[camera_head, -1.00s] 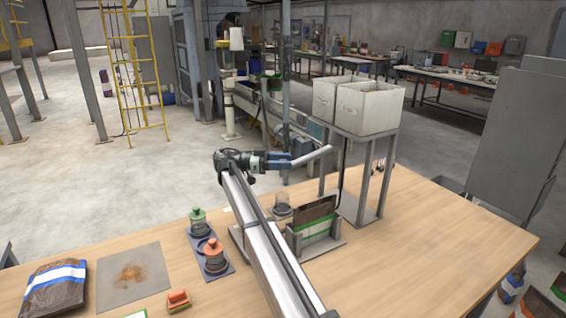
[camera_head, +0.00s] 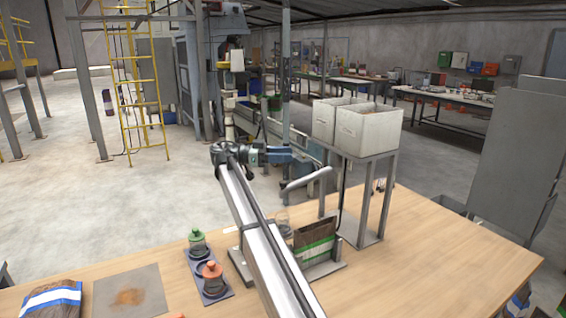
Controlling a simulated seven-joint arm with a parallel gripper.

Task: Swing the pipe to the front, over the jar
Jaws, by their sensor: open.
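The grey pipe (camera_head: 308,181) reaches out from the stand below the bins, slanting left and down, with its free end at the left. A clear jar (camera_head: 283,216) stands low on the table below and in front of the pipe, partly hidden by my arm. My gripper (camera_head: 291,157) is open and empty, above and to the left of the pipe, apart from it in the picture. Its fingertips are small and hard to separate from the machinery behind.
Two pale bins (camera_head: 368,130) sit on the metal stand (camera_head: 362,207). A brown bag with a green band (camera_head: 314,238) stands in a holder right of the jar. Green and orange-topped containers (camera_head: 211,277) stand left of my arm. The table's right side is clear.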

